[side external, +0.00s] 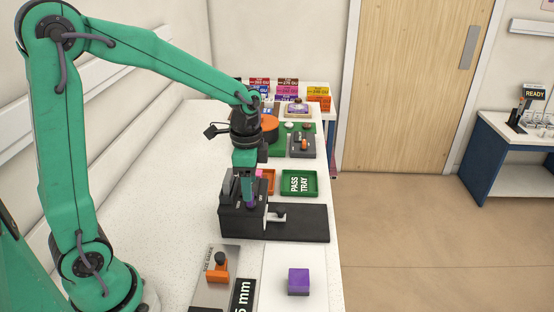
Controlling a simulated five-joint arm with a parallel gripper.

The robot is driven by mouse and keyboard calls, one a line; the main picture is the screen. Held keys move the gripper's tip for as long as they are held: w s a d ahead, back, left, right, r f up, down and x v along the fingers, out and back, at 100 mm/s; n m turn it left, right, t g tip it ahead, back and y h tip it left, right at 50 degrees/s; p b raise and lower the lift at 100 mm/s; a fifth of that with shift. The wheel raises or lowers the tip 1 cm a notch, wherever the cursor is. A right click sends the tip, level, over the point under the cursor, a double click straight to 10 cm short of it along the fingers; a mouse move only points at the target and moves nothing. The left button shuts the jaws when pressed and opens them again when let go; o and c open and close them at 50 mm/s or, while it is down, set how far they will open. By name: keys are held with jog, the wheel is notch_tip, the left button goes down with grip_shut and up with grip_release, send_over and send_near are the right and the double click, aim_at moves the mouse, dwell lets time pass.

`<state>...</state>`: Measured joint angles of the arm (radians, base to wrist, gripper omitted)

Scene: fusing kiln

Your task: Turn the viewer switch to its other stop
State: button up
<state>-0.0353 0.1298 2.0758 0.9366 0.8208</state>
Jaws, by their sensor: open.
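A black viewer-like unit (300,228) stands on the white bench, with a raised body at its left and a low flat base reaching right. A small pale part (277,213) sticks out on its right side; I cannot tell whether it is the switch. My gripper (248,196) points straight down over the raised body, its fingertips at or just behind its top. The jaws are open. A purplish patch shows at the fingertips, too small to identify. The switch and its setting cannot be made out, and contact is unclear.
A purple block (298,281) and an orange gauge with a black knob (218,268) sit in front. A green pass tray (299,184) and an orange tray (269,182) lie just behind the unit. Coloured boxes (288,90) stand farther back. The bench's right edge is close.

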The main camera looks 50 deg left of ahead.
jog(key=shift+f, duration=1.6)
jog(key=shift+c, duration=0.2)
jog(key=c, duration=0.9)
